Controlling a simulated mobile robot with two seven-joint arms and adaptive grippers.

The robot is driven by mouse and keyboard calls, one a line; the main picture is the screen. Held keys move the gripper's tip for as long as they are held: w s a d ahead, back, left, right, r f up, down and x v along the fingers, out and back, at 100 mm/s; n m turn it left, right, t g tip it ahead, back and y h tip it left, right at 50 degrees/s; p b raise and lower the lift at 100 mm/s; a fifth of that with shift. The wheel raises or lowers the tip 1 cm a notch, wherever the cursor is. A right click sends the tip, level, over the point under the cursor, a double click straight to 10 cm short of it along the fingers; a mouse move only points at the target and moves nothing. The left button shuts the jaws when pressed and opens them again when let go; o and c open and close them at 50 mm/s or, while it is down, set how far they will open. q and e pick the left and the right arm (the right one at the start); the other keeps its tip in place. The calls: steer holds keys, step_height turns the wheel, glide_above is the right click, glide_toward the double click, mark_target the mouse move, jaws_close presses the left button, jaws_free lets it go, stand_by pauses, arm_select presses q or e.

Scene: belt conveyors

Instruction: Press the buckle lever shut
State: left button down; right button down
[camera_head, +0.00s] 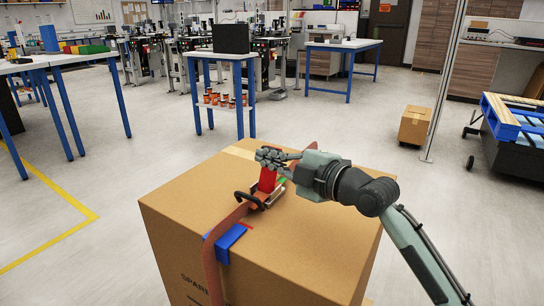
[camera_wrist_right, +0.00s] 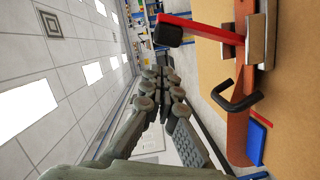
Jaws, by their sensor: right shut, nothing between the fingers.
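A large cardboard box (camera_head: 310,235) carries a reddish-brown strap (camera_head: 212,265) over its top. The strap's metal buckle (camera_wrist_right: 258,40) sits on the box top. Its red lever (camera_head: 267,181) stands raised, sticking out from the box face in the wrist view, with a black knob (camera_wrist_right: 167,35) on its free end. My right gripper (camera_head: 268,158) is shut and empty at the height of the lever's upper end. It hides the knob in the head view. In the wrist view the fingertips (camera_wrist_right: 164,78) look apart from the lever. My left gripper is not in view.
A black hooked handle (camera_head: 249,201) juts from the buckle area. A blue edge protector (camera_head: 229,240) lies under the strap at the box's edge. The box top right of the strap is clear. Tables and a small carton (camera_head: 414,125) stand farther off.

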steer(key=shift+w+d+f, duration=0.3)
steer(key=shift+w+d, duration=0.15)
steer(key=shift+w, duration=0.3)
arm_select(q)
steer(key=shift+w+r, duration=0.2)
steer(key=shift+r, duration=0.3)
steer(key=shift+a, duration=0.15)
arm_select(e)
steer(key=shift+d, duration=0.1)
steer(key=shift+w, duration=0.1)
